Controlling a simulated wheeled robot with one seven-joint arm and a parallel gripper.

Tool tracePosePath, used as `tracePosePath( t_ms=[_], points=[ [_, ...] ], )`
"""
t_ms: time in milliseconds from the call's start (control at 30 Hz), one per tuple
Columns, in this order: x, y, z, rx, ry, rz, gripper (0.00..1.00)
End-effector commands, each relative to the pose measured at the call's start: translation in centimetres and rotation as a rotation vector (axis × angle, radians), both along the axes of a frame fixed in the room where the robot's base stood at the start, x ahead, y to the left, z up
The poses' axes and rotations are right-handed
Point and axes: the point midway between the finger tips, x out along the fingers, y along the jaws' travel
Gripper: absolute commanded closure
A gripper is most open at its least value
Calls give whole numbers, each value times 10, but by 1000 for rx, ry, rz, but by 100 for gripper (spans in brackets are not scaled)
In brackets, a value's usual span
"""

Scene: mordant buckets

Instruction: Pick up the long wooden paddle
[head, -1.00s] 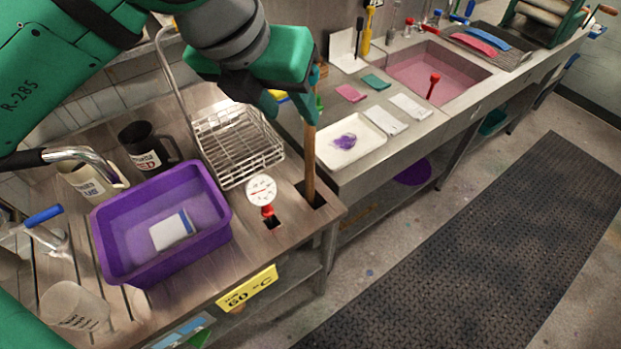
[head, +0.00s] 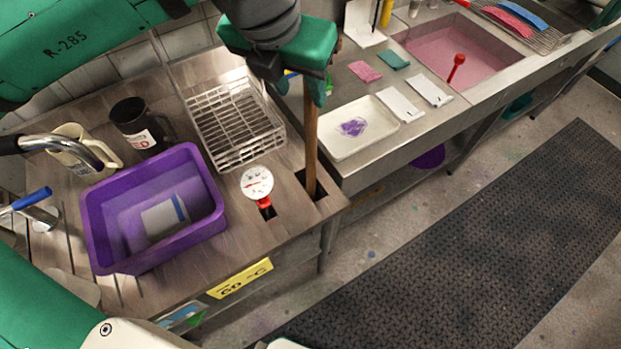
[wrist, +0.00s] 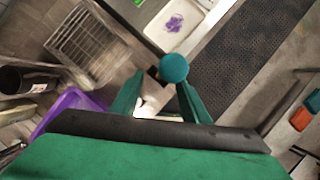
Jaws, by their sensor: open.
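The long wooden paddle (head: 311,150) stands upright in a square slot near the right edge of the steel counter. Its lower end is hidden in the slot, and its top is partly hidden behind my gripper in the head view. In the wrist view a round teal end (wrist: 173,68), apparently the paddle's top, shows near the right finger. My gripper (wrist: 158,84) is open, with its fingers at the paddle's upper part; in the head view the gripper (head: 295,88) is above the counter. I cannot tell whether a finger touches the shaft.
A dial thermometer (head: 257,183) stands just left of the paddle. A wire rack (head: 235,122) is behind it, and a purple tub (head: 100,225) is further left. A white tray (head: 335,152) lies on the sink bench to the right. The floor mat (head: 480,240) is clear.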

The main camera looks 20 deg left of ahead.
Motion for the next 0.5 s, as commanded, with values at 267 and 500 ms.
tracePosePath(
  t_ms=[267,500],
  points=[
    [12,-11,-30,3,3,-5,58],
    [20,-11,-47,-1,0,-4,58]
  ],
)
